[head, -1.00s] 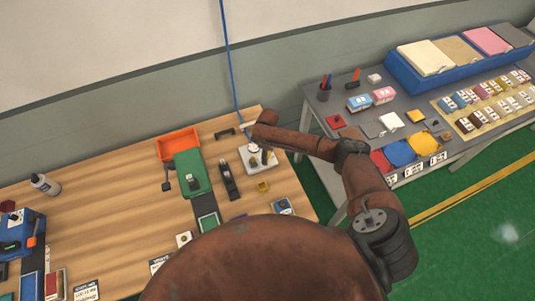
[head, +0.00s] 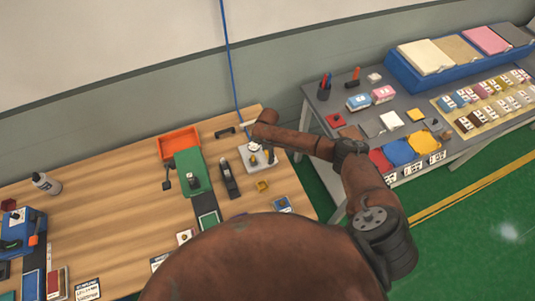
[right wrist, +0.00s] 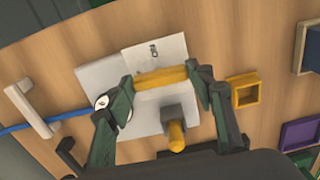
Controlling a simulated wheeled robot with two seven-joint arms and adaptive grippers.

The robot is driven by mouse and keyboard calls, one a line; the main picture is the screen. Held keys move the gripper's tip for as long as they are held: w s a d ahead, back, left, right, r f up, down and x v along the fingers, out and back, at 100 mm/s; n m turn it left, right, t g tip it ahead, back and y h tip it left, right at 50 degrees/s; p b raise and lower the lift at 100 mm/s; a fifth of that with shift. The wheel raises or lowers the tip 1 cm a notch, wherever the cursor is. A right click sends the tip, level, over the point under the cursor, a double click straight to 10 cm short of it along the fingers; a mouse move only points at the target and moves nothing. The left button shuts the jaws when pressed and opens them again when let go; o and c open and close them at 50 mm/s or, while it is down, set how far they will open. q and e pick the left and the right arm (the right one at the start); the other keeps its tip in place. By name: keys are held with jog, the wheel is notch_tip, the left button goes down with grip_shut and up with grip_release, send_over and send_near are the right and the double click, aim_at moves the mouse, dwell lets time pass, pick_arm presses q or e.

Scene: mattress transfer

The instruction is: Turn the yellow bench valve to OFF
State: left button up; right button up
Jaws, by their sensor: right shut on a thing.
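The yellow valve handle (right wrist: 158,76) is a short bar over a pale plate (right wrist: 172,52) on the wooden bench. In the right wrist view my right gripper (right wrist: 163,81) has its two fingertips at the bar's opposite ends, shut on it. A grey block with a yellow cylinder (right wrist: 176,136) stands on the near part of the plate. In the head view the plate (head: 248,163) sits near the bench's back right, and my right gripper (head: 264,155) is partly hidden by my forearm. My left gripper is not in view.
A blue hose (right wrist: 50,122) runs to the plate from the left. A white bracket-shaped handle (right wrist: 30,108) lies left of it, a yellow square frame (right wrist: 245,91) right. An orange bin (head: 178,143) and green device (head: 191,170) stand left on the bench.

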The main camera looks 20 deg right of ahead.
dwell(0.5)
jog(key=o, duration=0.9)
notch_tip(320, 180, up, 12)
dwell(0.5)
